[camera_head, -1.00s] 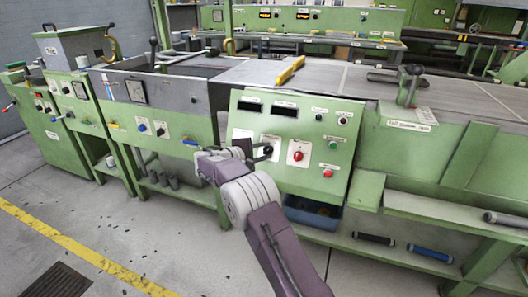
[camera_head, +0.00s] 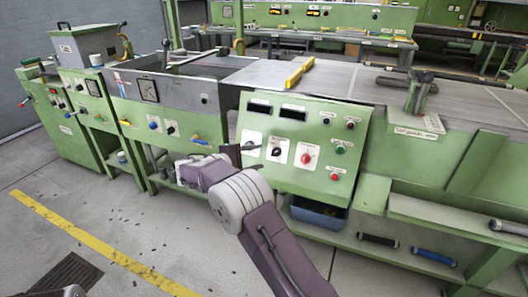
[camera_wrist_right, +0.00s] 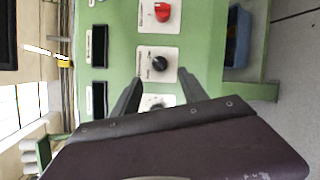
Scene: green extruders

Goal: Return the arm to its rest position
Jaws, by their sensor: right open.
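My right arm (camera_head: 262,235) reaches up from the bottom of the head view, purple with a pale grey ribbed joint. Its gripper (camera_head: 238,140) is just left of and in front of the sloped green control panel (camera_head: 345,185). In the right wrist view the two dark fingers of this gripper (camera_wrist_right: 158,90) stand apart with nothing between them. A black knob (camera_wrist_right: 159,63) shows beyond the fingertips, apart from them. A red knob (camera_wrist_right: 162,12) is farther up. A third knob is partly hidden by the gripper. My left gripper is not recognisable in these views.
A green machine (camera_head: 185,130) with gauge and knobs stands at left. A grey bench top (camera_head: 345,85) with a yellow bar (camera_head: 299,72) lies behind the panel. A blue bin (camera_head: 318,214) sits below it. The floor with the yellow stripe (camera_head: 95,242) is open.

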